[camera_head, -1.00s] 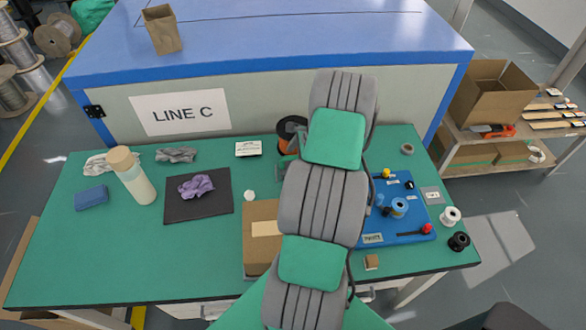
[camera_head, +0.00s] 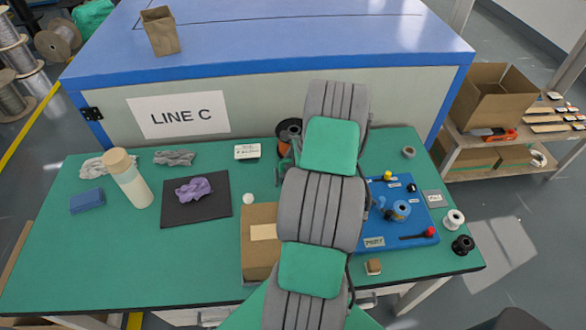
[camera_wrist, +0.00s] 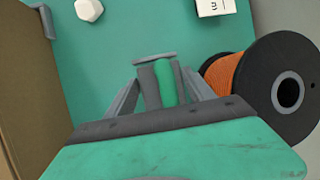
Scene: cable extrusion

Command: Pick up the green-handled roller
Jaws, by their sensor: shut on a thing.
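My gripper (camera_wrist: 165,84) is at the centre of the wrist view, pointing down the bench. Its grey fingers are shut on a narrow green piece, which I take to be the handle of the green-handled roller (camera_wrist: 166,82). A flat grey part lies across the top of it; the rest of the roller is hidden by the fingers. In the head view my arm covers most of the gripper and the roller cannot be made out.
A black spool with orange cable (camera_wrist: 262,88) stands close right of my gripper. A cardboard box (camera_wrist: 25,90) is on the left. A white hexagonal piece (camera_wrist: 89,10) and a white label card (camera_wrist: 215,6) lie beyond. A blue board (camera_head: 405,222) with small parts is right of my arm.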

